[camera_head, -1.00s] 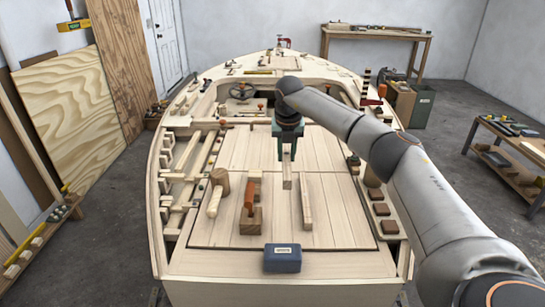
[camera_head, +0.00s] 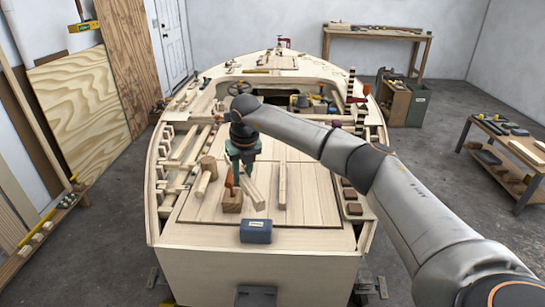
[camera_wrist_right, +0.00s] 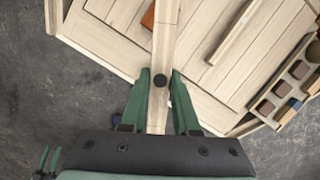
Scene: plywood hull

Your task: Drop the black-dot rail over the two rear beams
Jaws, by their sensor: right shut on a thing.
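A pale wooden rail (camera_head: 253,191) hangs tilted in my right gripper (camera_head: 240,172), over the planked deck. In the wrist view the rail (camera_wrist_right: 167,35) runs between the green fingers of the right gripper (camera_wrist_right: 160,76), with a round black dot (camera_wrist_right: 160,81) on its top face. The rail's lower end in the head view is near the brown block and blue box. Two thin green fingers of my left gripper (camera_wrist_right: 48,158) show apart at the lower left of the wrist view. Which timbers are the rear beams I cannot tell.
A similar pale rail (camera_head: 283,186) lies on the deck to the right. A blue box (camera_head: 256,232), a brown block (camera_head: 231,203) and a mallet (camera_head: 206,175) are close by. Dark square blocks (camera_head: 354,208) sit in the right side tray. The deck's front right is clear.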

